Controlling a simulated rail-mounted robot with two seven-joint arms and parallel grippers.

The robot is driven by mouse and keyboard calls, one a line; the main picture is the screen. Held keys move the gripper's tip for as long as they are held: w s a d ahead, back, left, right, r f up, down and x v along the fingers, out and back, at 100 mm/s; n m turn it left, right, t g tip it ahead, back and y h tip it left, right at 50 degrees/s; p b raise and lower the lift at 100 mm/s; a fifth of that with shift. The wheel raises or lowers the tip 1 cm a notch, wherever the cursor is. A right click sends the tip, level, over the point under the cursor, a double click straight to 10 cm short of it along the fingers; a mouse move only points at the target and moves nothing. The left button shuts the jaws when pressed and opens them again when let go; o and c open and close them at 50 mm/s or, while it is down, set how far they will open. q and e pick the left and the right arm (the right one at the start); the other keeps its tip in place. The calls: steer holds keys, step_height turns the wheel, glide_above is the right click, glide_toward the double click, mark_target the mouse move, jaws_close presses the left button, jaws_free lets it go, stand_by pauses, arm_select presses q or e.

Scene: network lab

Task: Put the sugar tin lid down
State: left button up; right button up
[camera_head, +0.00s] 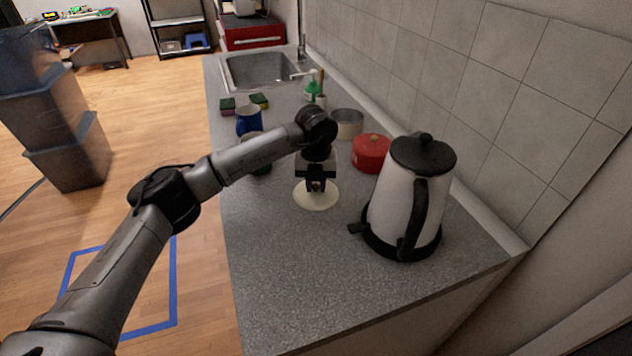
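A round cream disc, which looks like the sugar tin lid (316,202), lies flat at or just above the grey counter, near its middle. My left gripper (316,187) points straight down over the middle of the disc, with its fingertips at or very close to it. The fingers look close together, but whether they grip a knob is too small to tell. A round, open-looking metal tin (347,123) stands behind, near the wall. My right gripper is not in view.
A white and black kettle (395,205) stands close to the right of the disc. A red lidded pot (371,155) is behind it. A blue mug (248,120), sponges (259,101), a green bottle (312,88) and the sink (262,72) are farther back. The front counter is clear.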

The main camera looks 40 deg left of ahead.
mark_target(316, 185)
arm_select(q)
steer(key=o, duration=0.4)
step_height(316, 185, up, 12)
steer(key=p, duration=0.3)
steer(key=shift+r, duration=0.2)
stand_by(0.6)
